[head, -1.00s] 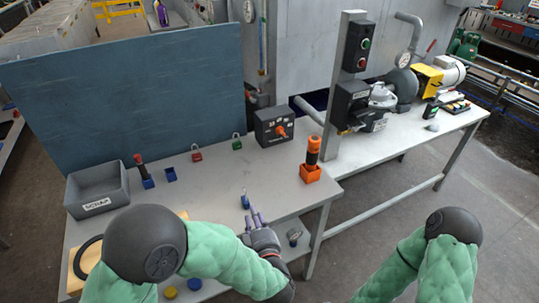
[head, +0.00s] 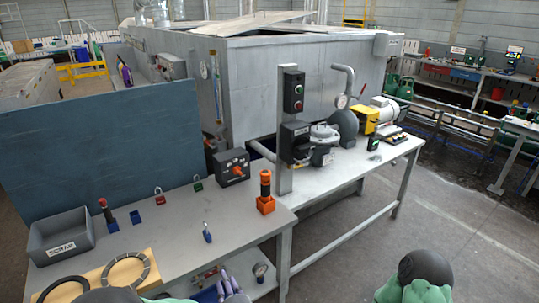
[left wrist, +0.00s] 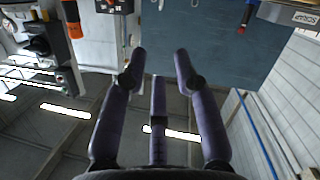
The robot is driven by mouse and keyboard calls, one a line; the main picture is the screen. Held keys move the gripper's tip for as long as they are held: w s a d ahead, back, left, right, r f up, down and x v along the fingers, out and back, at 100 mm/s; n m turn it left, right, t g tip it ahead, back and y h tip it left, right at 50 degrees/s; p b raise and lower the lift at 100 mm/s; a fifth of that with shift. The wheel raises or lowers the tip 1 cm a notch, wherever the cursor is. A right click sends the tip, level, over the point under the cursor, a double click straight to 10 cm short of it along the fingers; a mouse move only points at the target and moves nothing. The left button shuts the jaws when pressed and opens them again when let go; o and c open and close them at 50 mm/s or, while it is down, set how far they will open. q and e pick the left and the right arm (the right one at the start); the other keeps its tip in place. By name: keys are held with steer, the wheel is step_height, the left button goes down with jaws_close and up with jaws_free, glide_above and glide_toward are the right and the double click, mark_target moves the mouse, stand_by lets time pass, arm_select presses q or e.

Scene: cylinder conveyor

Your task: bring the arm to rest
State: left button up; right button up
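My left gripper (head: 228,284) shows at the bottom edge of the head view, in front of the near edge of the left table (head: 150,245). Its purple fingers are spread, and in the left wrist view (left wrist: 160,60) nothing is between them. A small blue-handled tool (head: 207,233) lies on the table just beyond the gripper, apart from it. My left arm is mostly below the frame. My right arm (head: 425,272) shows only as a dark joint and green links at the lower right. My right gripper is out of view.
The table holds a grey scrap bin (head: 62,238), a wooden board with rings (head: 100,275), padlocks, a switch box (head: 232,167) and an orange-based cylinder (head: 266,192). A blue panel (head: 110,145) stands behind. A second bench (head: 350,170) carries machinery. Floor at right is clear.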

arm_select(q)
step_height(320, 180, down, 20)
steer(key=s+d+m+g+h, duration=0.1)
steer(key=s+m+g+h, duration=0.1)
steer(key=m+g+h, duration=0.4)
steer(key=s+f+m+g+h, duration=0.1)
steer(key=s+f+g, duration=0.3)
steer(key=s+f, duration=0.4)
steer(key=shift+s+d+f+m+g+h, duration=0.25)
steer(key=shift+f+h, duration=0.25)
steer(key=shift+h, duration=0.4)
steer(key=shift+o, duration=0.8)
steer(key=s+f+m+g+h, duration=0.1)
steer(key=s+f+g, duration=0.2)
steer(key=s, duration=0.5)
steer(key=shift+s+d+f+g+h, duration=0.25)
steer(key=shift+s+f+g+h, duration=0.05)
steer(key=shift+f+g+h, duration=0.1)
steer(key=shift+w+m, duration=0.1)
steer(key=shift+m, duration=0.15)
